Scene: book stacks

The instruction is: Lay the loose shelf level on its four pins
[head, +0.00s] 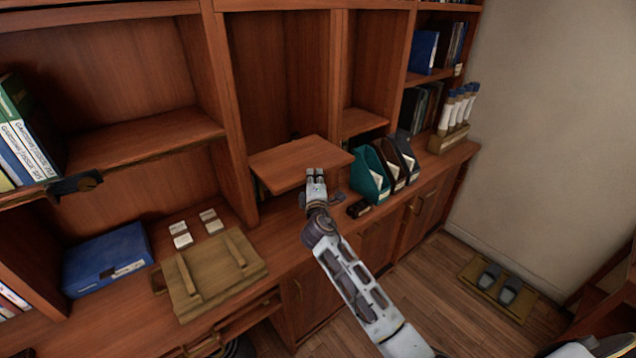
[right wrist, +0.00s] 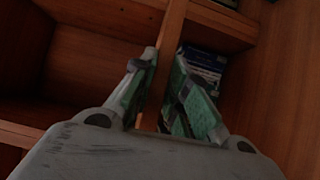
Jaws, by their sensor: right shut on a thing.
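The loose shelf (head: 290,160) is a reddish-brown wooden board at the open middle bay of the bookcase. Its front part sticks out of the bay over the counter, and it looks slightly tilted. My right gripper (head: 316,178) is shut on its front edge, near the right side. In the right wrist view, the green-padded fingers of this gripper (right wrist: 160,95) close around a thin wooden edge (right wrist: 152,88). I cannot make out the four pins or whether the board touches any.
A teal file holder (head: 368,178) and darker ones stand just right of the board. A small black object (head: 358,209) lies on the counter (head: 275,232). A wooden board with two battens (head: 213,275), white blocks (head: 182,240) and a blue box (head: 107,262) are at left.

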